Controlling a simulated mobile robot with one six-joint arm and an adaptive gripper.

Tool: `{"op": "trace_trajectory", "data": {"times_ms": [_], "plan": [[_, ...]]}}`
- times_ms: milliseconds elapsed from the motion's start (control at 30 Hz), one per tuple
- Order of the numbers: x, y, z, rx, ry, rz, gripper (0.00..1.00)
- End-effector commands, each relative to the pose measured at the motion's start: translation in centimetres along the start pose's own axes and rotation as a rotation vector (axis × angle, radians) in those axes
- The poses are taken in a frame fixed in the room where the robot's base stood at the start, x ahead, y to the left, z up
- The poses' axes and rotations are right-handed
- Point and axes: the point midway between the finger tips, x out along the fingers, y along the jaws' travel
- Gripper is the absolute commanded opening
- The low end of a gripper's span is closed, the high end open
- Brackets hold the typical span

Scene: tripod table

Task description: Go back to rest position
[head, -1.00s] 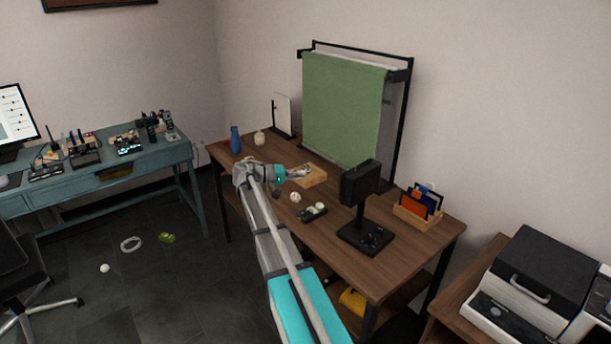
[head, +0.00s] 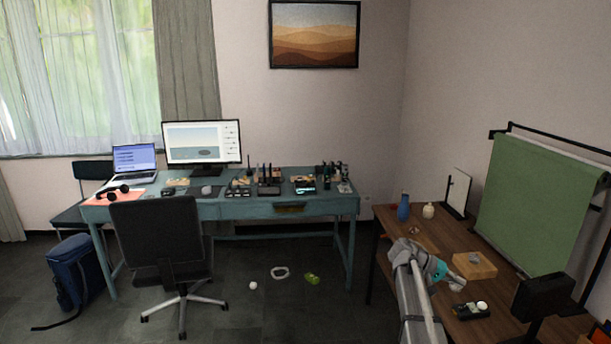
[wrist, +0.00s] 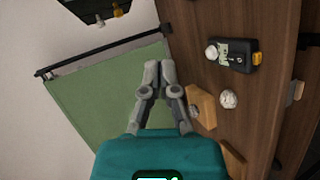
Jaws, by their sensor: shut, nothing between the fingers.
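My gripper (head: 457,277) is over the brown wooden table (head: 448,238) at the right of the head view, close to a light wooden block (head: 475,264). In the wrist view my gripper (wrist: 160,66) has its fingers together with nothing between them. The wooden block (wrist: 203,104) shows just right of the fingers there, and I cannot tell whether they touch it. My arm reaches in from the bottom of the head view.
A green backdrop (head: 527,205) on a black frame stands behind the table. A dark device (head: 470,310), a blue vase (head: 403,207) and a black stand (head: 541,298) are on the table. A blue desk (head: 240,208) and an office chair (head: 160,240) stand left. Dark floor lies between.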

Motion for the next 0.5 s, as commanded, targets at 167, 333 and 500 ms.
{"op": "trace_trajectory", "data": {"times_ms": [167, 333, 500], "plan": [[-2.7, -2.0, 5.2, -0.064, 0.024, -0.213, 0.0], [-5.6, -4.3, 9.6, -0.126, 0.048, -0.422, 0.0], [-9.0, -6.1, 14.4, -0.188, 0.071, -0.628, 0.0]]}}
